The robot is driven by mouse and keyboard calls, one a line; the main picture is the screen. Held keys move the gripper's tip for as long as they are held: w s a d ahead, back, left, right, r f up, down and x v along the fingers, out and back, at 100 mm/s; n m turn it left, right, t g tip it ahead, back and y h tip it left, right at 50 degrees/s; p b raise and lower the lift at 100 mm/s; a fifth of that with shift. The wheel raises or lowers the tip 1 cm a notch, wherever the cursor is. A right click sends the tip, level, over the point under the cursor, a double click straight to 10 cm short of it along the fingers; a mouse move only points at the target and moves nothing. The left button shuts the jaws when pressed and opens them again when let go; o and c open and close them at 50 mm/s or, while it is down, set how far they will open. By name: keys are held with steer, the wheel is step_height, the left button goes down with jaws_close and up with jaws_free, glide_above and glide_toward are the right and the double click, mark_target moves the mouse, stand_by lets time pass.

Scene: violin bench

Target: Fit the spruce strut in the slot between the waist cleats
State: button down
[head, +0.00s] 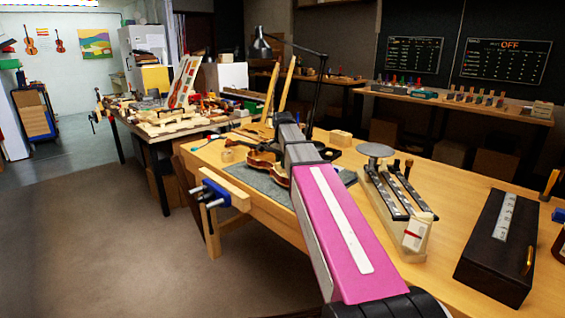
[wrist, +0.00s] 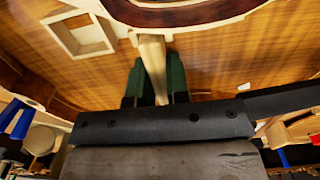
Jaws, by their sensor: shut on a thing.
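My gripper (wrist: 156,82) shows in the wrist view with two dark green fingers, shut on the pale spruce strut (wrist: 151,55). The strut sticks out past the fingertips, and its far end reaches the pale inner edge of a curved wooden rim (wrist: 190,14). Small pale lumps lie beside that end; I cannot tell whether they are the waist cleats or whether the strut is in the slot. In the head view, part of a violin body (head: 262,162) lies on a grey mat (head: 281,193); my arm hides the gripper and strut.
A square wooden frame (wrist: 80,35) is left of the strut in the wrist view. A blue vise (head: 215,193) is on the left edge.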

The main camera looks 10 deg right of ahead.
steer(key=shift+f, duration=0.1)
steer(key=c, duration=0.7)
jaws_free()
steer(key=shift+r, duration=3)
steer(key=shift+s, duration=0.1)
